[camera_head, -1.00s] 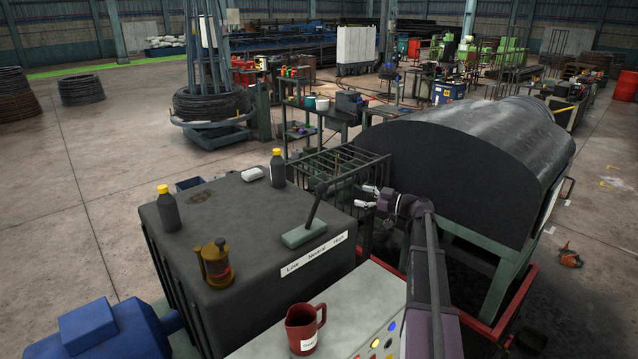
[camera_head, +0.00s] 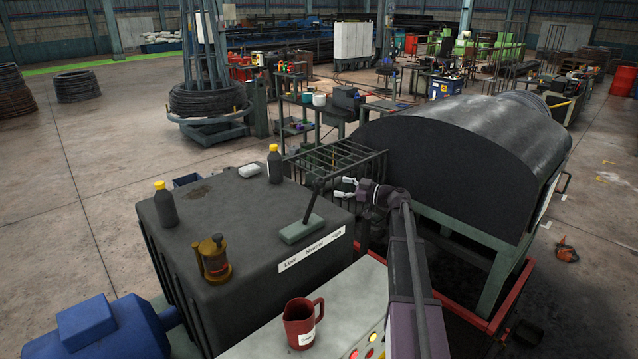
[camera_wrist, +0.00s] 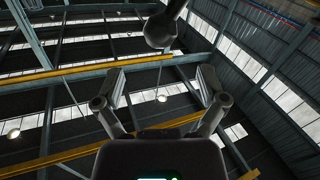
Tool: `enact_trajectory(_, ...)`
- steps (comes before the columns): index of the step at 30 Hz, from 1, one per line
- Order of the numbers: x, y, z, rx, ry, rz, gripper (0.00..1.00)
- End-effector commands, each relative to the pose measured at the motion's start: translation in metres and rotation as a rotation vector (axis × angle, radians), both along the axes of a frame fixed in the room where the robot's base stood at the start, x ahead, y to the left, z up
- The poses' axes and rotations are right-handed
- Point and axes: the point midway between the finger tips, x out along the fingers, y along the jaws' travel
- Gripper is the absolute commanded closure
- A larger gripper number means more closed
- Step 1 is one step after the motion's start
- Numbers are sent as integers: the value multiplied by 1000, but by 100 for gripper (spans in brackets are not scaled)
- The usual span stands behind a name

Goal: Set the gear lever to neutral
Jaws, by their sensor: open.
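The gear lever (camera_head: 310,209) is a dark rod rising from a grey-green block (camera_head: 302,229) on top of a dark box. It leans to the right in the head view, towards the "High" side of the white label (camera_head: 312,249), which reads Low, Neutral, High. My gripper (camera_head: 341,187) is open and points left, close to the lever's upper end. In the wrist view, the lever's round dark knob (camera_wrist: 160,31) hangs ahead of my gripper (camera_wrist: 160,82), between the lines of its spread fingers. No contact is visible.
On the dark box (camera_head: 230,255) stand two yellow-capped bottles (camera_head: 166,208) (camera_head: 275,166), a white block (camera_head: 250,170) and a brass oiler (camera_head: 213,258). A red mug (camera_head: 301,325) stands on the front panel. A barred cage (camera_head: 335,160) and a large dark drum cover (camera_head: 465,150) lie behind and right.

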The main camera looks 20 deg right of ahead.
Motion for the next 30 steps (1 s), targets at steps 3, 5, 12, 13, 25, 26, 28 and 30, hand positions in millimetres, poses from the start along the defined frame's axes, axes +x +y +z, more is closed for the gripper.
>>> enact_trajectory(3, 15, 14, 0, 0, 0, 2, 9)
enact_trajectory(5, 22, 20, 0, 0, 0, 1, 9)
enact_trajectory(12, 45, 42, 0, 0, 0, 1, 9)
enact_trajectory(13, 47, 45, 0, 0, 0, 1, 9)
enact_trajectory(25, 57, 56, 0, 0, 0, 0, 9)
enact_trajectory(26, 57, 56, 0, 0, 0, 0, 9)
enact_trajectory(28, 57, 56, 0, 0, 0, 0, 9)
enact_trajectory(30, 57, 56, 0, 0, 0, 0, 9)
